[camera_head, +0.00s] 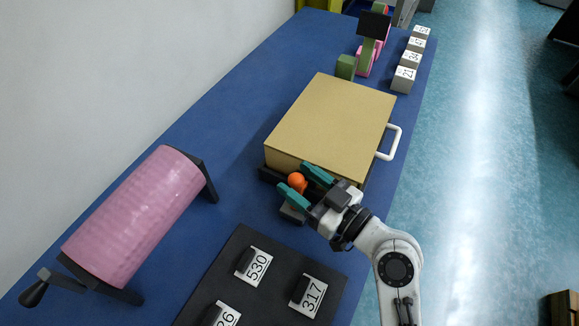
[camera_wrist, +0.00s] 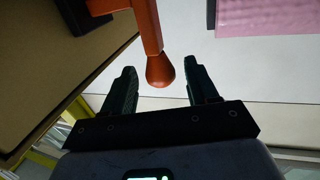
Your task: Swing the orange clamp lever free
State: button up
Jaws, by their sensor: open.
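The orange clamp lever's rounded end (camera_head: 297,180) shows at the front edge of the tan-lidded box (camera_head: 330,125). In the wrist view, the lever (camera_wrist: 147,22) is an orange bar coming from the top, ending in a rounded knob (camera_wrist: 160,70). My gripper (camera_head: 292,177) is open, with one teal finger on each side of the knob. In the wrist view, the knob appears between the fingertips (camera_wrist: 160,66), with a visible gap on both sides. The lever's base and pivot are mostly hidden in the head view; a dark part meets it in the wrist view.
A white handle (camera_head: 391,143) sticks out from the box's right side. A pink roller (camera_head: 135,215) with a crank stands left. A black panel (camera_head: 225,268) with numbered blocks lies in front. Blue table (camera_head: 235,110) is bare between roller and box. Numbered blocks (camera_head: 404,80) stand behind.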

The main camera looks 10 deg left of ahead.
jog(key=shift+p+x, duration=0.3)
jog(key=shift+x, duration=1.2)
grip_shut()
